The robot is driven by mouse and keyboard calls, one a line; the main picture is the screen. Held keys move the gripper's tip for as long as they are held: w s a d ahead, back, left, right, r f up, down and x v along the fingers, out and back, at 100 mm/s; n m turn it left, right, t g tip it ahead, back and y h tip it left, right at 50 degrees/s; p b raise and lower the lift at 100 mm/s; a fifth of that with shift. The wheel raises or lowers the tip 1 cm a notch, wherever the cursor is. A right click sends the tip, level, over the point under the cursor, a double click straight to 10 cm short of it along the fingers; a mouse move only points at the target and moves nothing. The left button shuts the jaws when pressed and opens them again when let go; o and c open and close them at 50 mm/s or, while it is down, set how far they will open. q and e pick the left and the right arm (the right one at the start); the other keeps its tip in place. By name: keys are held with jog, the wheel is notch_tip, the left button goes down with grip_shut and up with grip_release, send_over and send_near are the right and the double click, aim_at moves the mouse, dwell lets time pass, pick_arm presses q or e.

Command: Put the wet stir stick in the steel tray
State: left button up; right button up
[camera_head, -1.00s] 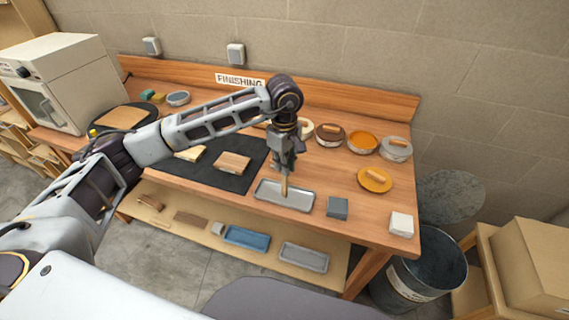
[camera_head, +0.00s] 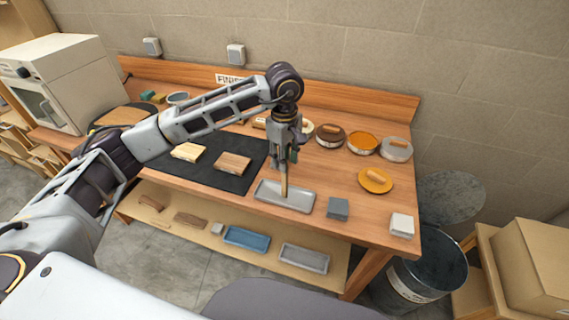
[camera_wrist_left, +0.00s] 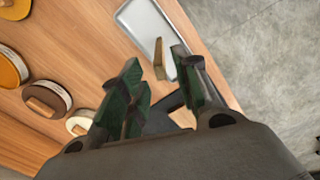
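The steel tray (camera_head: 301,200) lies near the front edge of the bench; it also shows in the left wrist view (camera_wrist_left: 142,22). The wooden stir stick (camera_head: 284,181) stands nearly upright with its lower end at the tray. In the left wrist view, the stick (camera_wrist_left: 161,62) shows in the gap between the green finger pads, nearer the right-hand finger. My left gripper (camera_head: 285,156) is directly above the tray, pointing down. Its fingers (camera_wrist_left: 160,82) are spread apart, and the stick does not look clamped. My right gripper is not in view.
A grey block (camera_head: 338,208) and a white block (camera_head: 401,224) lie right of the tray. A dark mat with wooden pieces (camera_head: 232,163) is to the left. Several round tins, including an orange one (camera_head: 362,142), stand behind. A blue tray (camera_head: 246,238) is on the lower shelf.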

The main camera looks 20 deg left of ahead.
pick_arm(q)
notch_tip(320, 180, up, 10)
jog(key=b, duration=0.1)
jog(key=shift+f, duration=0.25)
